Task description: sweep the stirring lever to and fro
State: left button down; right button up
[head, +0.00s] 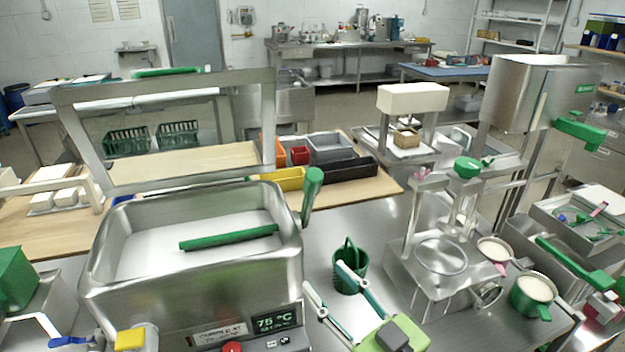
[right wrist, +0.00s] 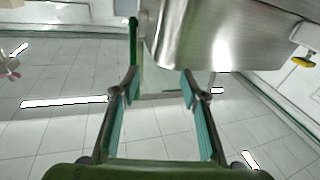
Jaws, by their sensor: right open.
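The steel vat (head: 190,285) stands at the front left, with white contents and a green bar (head: 228,237) lying across inside it. The stirring lever (head: 312,190) has a green grip and rises, tilted slightly, at the vat's right side. My right gripper (head: 325,277) is open and empty, below the lever and close to the vat's right wall. In the right wrist view, its two teal-padded fingers (right wrist: 160,85) are spread apart, and the green lever (right wrist: 132,45) shows beyond the left fingertip, not between the fingers. My left gripper is out of view.
A green bucket (head: 349,268) is just behind my right gripper. A steel filling stand (head: 440,258) and a green pot (head: 533,292) are to the right. Yellow and black bins (head: 345,172) sit behind the lever. A raised metal frame (head: 170,90) stands over the vat's back.

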aim_at(318, 188)
notch_tip(318, 188, up, 8)
jog(key=w+d+m+t, duration=0.2)
jog(key=w+d+t, duration=0.1)
jog(key=t, duration=0.1)
jog(key=p+x, duration=0.4)
jog(key=x, duration=0.8)
jog(key=shift+a+f+p, duration=0.1)
jog(key=shift+a+p, duration=0.05)
jog(key=shift+p, duration=0.15)
jog(key=shift+w+a, duration=0.25)
jog(key=shift+w, duration=0.25)
grip_shut()
